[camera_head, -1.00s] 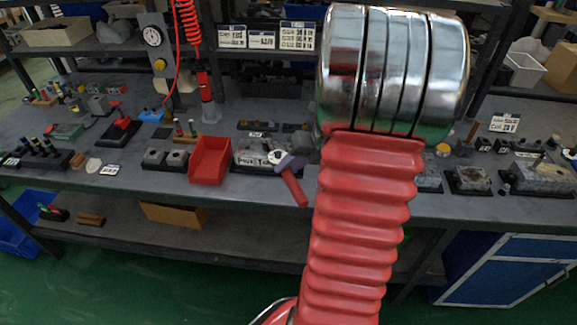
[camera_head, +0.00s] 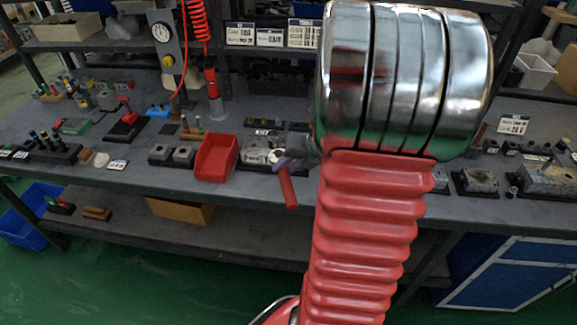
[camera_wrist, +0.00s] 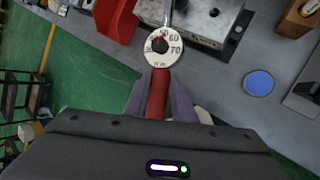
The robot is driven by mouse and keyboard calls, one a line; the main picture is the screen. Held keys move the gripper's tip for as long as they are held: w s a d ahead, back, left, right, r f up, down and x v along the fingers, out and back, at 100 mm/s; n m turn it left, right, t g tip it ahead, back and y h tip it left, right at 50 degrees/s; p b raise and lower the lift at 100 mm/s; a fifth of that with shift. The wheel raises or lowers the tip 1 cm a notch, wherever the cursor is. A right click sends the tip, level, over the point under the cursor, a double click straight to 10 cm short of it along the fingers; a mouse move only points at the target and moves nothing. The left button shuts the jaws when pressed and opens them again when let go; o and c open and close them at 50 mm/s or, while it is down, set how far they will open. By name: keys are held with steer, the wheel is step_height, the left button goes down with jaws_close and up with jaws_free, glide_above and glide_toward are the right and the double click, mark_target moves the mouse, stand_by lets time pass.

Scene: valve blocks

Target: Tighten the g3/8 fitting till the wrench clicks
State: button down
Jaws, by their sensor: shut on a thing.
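My gripper (camera_wrist: 158,95) is shut on the red handle of a torque wrench (camera_wrist: 157,98), with a purple-grey finger on each side. A round white dial with numbers (camera_wrist: 161,47) sits at the top of the handle, and the metal shaft runs on beyond it, out of the wrist view. The wrench head reaches the grey valve block (camera_head: 255,153), which also shows in the wrist view (camera_wrist: 212,18). The g3/8 fitting cannot be made out.
A red bin (camera_head: 215,158) stands just left of the valve block. Small black-based blocks (camera_head: 172,154) lie further left. Other metal blocks (camera_head: 480,181) stand to the right. A blue disc (camera_wrist: 258,84) lies on the bench. The floor in front is clear.

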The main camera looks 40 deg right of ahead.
steer(key=shift+w+a, duration=0.1)
stand_by(0.3)
steer(key=shift+w+a+m+h, duration=0.35)
steer(key=shift+a+m, duration=0.1)
steer(key=shift+a, duration=0.1)
steer(key=shift+w+a+m+h, duration=0.25)
steer(key=shift+w+a+m, duration=0.05)
steer(key=shift+a+m, duration=0.2)
steer(key=shift+w, duration=0.1)
steer(key=shift+w+a+m+h, duration=0.5)
steer(key=shift+w+a+m, duration=0.3)
steer(key=shift+a+m, duration=0.1)
steer(key=shift+w+a, duration=0.1)
stand_by(0.4)
steer(key=shift+w+a+m+h, duration=0.5)
steer(key=shift+w+a+m, duration=0.1)
steer(key=shift+w+m, duration=0.25)
steer(key=shift+s, duration=0.1)
steer(key=shift+s+d+n+y, duration=0.5)
steer(key=shift+s+d+n, duration=0.3)
steer(key=shift+s+n, duration=0.15)
